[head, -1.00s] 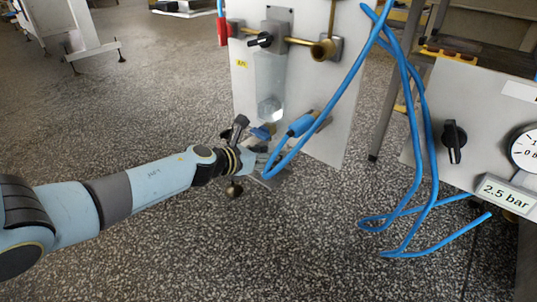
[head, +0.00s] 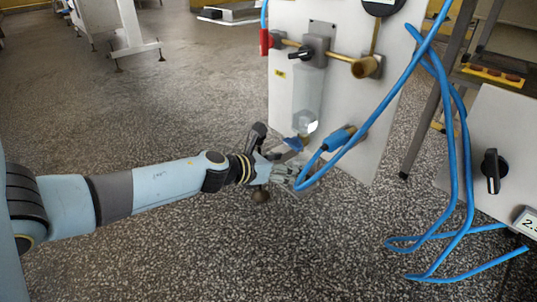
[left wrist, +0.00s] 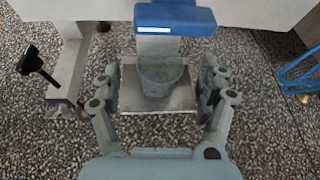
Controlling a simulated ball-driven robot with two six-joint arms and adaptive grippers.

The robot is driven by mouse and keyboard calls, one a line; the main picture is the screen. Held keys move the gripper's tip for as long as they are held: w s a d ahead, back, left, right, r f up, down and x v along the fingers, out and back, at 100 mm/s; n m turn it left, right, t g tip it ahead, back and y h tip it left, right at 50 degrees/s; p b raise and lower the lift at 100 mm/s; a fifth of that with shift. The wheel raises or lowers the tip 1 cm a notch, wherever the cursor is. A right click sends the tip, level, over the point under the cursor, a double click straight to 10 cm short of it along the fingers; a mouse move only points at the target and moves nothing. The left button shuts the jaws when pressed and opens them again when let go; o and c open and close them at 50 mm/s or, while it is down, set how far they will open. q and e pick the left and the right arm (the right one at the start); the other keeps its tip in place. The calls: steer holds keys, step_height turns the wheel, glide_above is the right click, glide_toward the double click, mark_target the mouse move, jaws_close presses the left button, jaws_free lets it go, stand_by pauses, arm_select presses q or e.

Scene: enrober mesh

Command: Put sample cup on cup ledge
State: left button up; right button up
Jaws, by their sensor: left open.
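The sample cup (left wrist: 160,80) is a grey, see-through cup, upright in the left wrist view. It appears to stand on the cup ledge (left wrist: 130,95), a flat metal plate below a blue block. My left gripper (left wrist: 160,92) is open, with one finger on each side of the cup and a gap showing on both sides. In the head view my left gripper (head: 284,170) is low in front of the white panel, and the cup there is too small and covered to make out. My right gripper is in neither view.
The blue block (left wrist: 175,18) sits close above the cup. A blue hose (head: 380,95) loops down close to my left gripper.

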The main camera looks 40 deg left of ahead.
arm_select(q)
steer(key=s+d+m, duration=0.4)
steer(key=s+m, duration=0.6)
steer(key=m, duration=0.2)
steer(key=s+d+r+m+g+y, duration=0.1)
steer(key=s+d+m, duration=0.3)
steer(key=s+m, duration=0.5)
steer(key=s+d+r+m+g+y, duration=0.1)
steer(key=s+d+m, duration=0.2)
steer(key=s+m, duration=0.7)
steer(key=m, duration=0.4)
steer(key=shift+s+d+r+m+b, duration=0.25)
steer(key=shift+s+d+m+b, duration=0.05)
steer(key=shift+d+m+b, duration=0.1)
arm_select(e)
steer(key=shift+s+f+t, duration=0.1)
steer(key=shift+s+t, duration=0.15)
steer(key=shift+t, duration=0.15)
